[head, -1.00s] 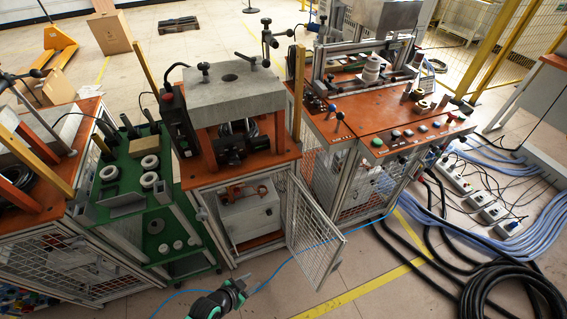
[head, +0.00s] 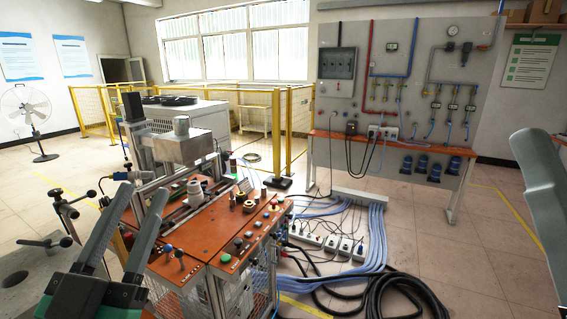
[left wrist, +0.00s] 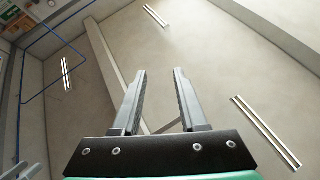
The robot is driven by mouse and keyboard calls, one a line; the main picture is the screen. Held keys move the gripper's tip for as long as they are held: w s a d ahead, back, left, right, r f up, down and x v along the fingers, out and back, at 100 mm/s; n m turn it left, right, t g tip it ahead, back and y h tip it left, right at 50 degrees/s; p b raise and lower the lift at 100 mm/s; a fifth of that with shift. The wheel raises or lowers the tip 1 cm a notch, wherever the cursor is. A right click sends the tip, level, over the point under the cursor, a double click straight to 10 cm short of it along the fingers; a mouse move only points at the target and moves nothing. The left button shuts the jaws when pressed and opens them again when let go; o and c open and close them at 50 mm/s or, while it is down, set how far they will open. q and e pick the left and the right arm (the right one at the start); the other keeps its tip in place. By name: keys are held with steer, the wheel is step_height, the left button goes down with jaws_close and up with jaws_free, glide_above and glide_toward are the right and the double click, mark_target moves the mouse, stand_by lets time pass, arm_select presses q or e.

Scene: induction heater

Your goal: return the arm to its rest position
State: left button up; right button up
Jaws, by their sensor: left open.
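My left gripper (head: 141,190) shows large at the lower left of the head view, with its two dark grey fingers pointing up and apart. It is in front of the orange-topped machine bench (head: 205,225) from this viewpoint and holds nothing. In the left wrist view the same gripper (left wrist: 159,72) is open and empty, with its fingers toward the ceiling.
A grey panel (head: 415,80) with pipes and gauges stands at the back. Cables and power strips (head: 335,243) lie on the floor right of the bench. A yellow fence (head: 291,120) stands behind it. The floor at right is mostly clear.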

arm_select(q)
steer(key=s+r+n+t, duration=0.2)
steer(key=s+r+t, duration=0.2)
steer(key=s+r, duration=0.75)
step_height(320, 180, up, 37)
steer(key=g+p, duration=0.1)
steer(key=p, duration=3.7)
steer(key=shift+w+f, duration=0.2)
steer(key=shift+w, duration=0.15)
steer(key=shift+a+f, duration=0.1)
steer(key=shift+a+y, duration=0.1)
steer(key=shift+y, duration=0.3)
